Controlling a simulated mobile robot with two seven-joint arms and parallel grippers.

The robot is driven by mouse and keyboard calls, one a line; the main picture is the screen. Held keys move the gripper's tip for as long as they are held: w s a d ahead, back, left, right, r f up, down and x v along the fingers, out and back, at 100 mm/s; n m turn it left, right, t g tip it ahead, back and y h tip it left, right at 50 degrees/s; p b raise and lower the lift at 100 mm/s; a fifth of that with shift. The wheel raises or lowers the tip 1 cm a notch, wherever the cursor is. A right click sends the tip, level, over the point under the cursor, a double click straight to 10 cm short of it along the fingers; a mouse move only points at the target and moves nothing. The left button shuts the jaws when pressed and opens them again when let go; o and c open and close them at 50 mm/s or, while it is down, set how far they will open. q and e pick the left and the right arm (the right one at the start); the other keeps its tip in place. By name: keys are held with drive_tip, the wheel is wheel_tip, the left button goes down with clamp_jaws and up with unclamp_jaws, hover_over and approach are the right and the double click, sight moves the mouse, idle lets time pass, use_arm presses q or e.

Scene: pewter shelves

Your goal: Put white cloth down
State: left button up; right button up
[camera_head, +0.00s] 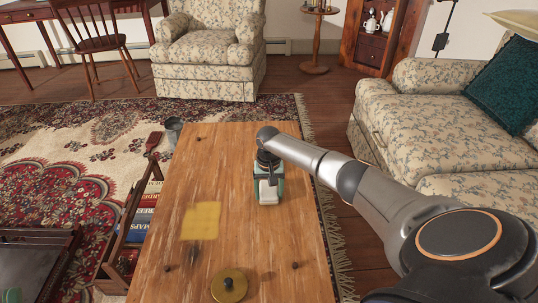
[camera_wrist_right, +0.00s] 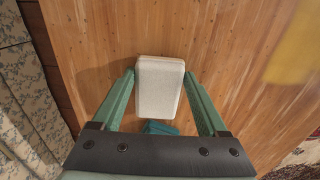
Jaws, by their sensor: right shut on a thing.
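The white cloth (camera_head: 269,196) looks like a small pale block with rounded corners. It is over the wooden table (camera_head: 240,150), towards the right of the top. My right gripper (camera_head: 268,186) points down with its green fingers on either side of the cloth. In the right wrist view the cloth (camera_wrist_right: 159,88) lies between the fingertips of the gripper (camera_wrist_right: 159,75), which is shut on it. I cannot tell whether the cloth touches the table. My left gripper is out of view.
A flat yellow cloth (camera_head: 201,221) and a round brass lid-like thing (camera_head: 229,286) lie on the table. A small teal thing (camera_wrist_right: 160,128) shows below the white cloth. A sofa (camera_head: 430,130) stands right; the table's far end is clear.

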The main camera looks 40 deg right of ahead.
drive_tip(key=o, duration=1.1)
drive_tip(key=shift+f, duration=0.15)
